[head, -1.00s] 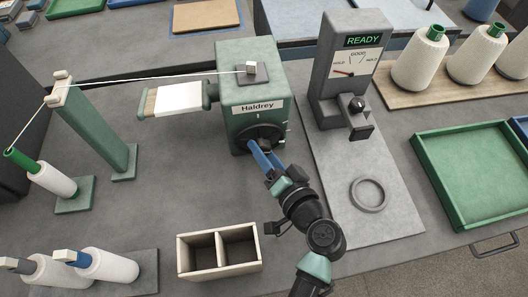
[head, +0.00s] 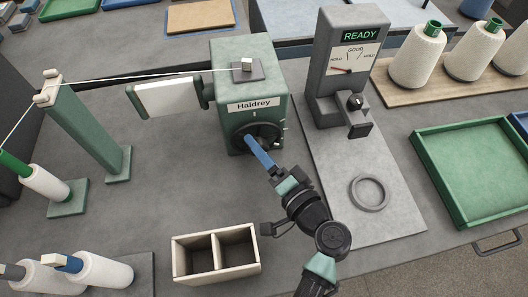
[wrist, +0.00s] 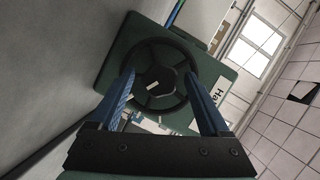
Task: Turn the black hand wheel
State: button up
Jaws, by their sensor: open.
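The black hand wheel (head: 262,133) is on the front face of the green Haldrey machine (head: 240,75). In the wrist view the wheel (wrist: 158,78) shows its round rim, spokes and a dark hub with a short pale mark. My gripper (head: 250,141) is at the wheel, its blue fingers pointing at the wheel face and covering part of it. In the wrist view my gripper (wrist: 159,77) is open, with one finger on each side of the hub. I cannot tell whether the fingertips touch the wheel.
A white panel (head: 167,97) in a green frame juts from the machine's left side. A grey gauge stand reading READY (head: 345,65) stands to the right. A two-part wooden box (head: 216,274) is at the front, and a green tray (head: 470,215) is far right. A thread runs left from the machine's top.

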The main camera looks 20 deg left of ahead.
jog(key=v, duration=1.3)
jog(key=shift+b, duration=0.35)
jog(key=shift+f, duration=0.1)
